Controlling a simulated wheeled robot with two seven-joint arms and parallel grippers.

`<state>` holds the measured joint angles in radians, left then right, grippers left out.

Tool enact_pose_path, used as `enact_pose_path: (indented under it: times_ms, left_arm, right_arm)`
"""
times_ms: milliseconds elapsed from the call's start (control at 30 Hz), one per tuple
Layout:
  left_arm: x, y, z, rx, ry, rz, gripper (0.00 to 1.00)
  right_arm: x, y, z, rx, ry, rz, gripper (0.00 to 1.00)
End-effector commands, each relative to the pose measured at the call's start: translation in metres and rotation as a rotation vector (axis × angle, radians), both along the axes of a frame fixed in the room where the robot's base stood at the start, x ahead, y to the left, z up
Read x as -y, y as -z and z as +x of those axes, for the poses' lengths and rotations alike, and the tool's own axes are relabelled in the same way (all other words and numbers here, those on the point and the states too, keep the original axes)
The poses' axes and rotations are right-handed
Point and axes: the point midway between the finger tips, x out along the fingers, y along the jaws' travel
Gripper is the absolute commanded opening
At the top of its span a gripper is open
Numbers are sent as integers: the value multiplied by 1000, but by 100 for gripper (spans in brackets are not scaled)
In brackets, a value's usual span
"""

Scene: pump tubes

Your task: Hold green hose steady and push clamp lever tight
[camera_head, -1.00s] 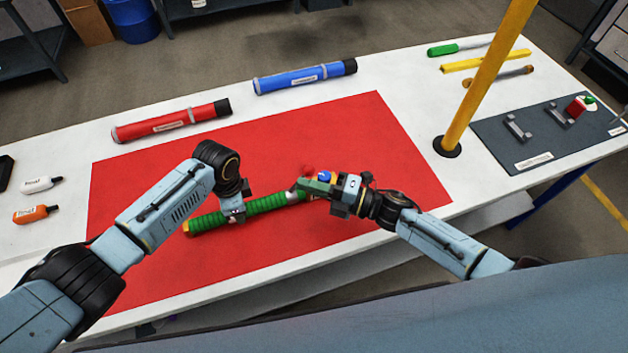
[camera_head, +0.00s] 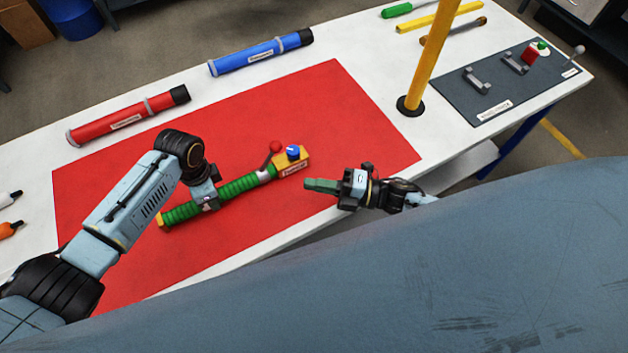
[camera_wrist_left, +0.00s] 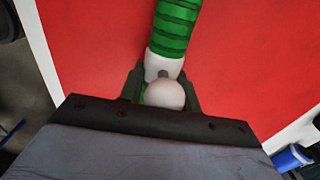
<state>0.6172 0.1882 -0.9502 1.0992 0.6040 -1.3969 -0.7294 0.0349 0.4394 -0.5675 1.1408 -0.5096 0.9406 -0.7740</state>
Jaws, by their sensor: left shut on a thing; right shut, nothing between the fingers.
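The green hose (camera_head: 240,187) lies diagonally on the red mat (camera_head: 330,120), with a yellow piece (camera_head: 162,221) at its near left end. My left gripper (camera_head: 207,203) is shut on the hose left of its middle. In the left wrist view, the hose (camera_wrist_left: 176,28) runs up from the fingers (camera_wrist_left: 162,92), with a pale rounded part between them. A grey clamp (camera_head: 266,173) sits at the hose's right end, beside a yellow block with a blue knob. The clamp lever (camera_head: 270,157) stands up with a red ball tip. My right gripper (camera_head: 322,186) is shut and empty, right of the block.
A red tube (camera_head: 128,119) and a blue tube (camera_head: 260,55) lie behind the mat. A yellow post (camera_head: 428,60) rises from the table's right part. A dark panel (camera_head: 500,95) with grey handles lies beyond it. The mat's front right is clear.

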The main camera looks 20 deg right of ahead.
Motion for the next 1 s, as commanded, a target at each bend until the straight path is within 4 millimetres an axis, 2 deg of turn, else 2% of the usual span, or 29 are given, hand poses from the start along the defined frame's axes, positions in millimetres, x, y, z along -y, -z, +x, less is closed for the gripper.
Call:
enact_pose_path:
  times_ms: [33,133,233,400,500,700,833,1000]
  left_arm:
    - [0,0,0,0,1,0,0]
    - [0,0,0,0,1,0,0]
    - [0,0,0,0,1,-1,0]
    - [0,0,0,0,1,-1,0]
    - [0,0,0,1,1,-2,0]
    - [0,0,0,1,1,-2,0]
    - [1,0,0,1,1,-2,0]
    - [1,0,1,2,1,-3,0]
  right_arm:
    - [0,0,0,0,0,-1,8]
    - [2,-4,7,6,1,-23,21]
    - [7,-14,24,14,14,-85,34]
    - [16,-39,80,-11,206,-94,55]
    - [23,-54,112,-57,338,-85,55]
    - [37,-75,160,-203,556,-65,55]
    - [42,-82,178,-332,658,-65,55]
    - [39,-86,187,-525,737,-89,55]
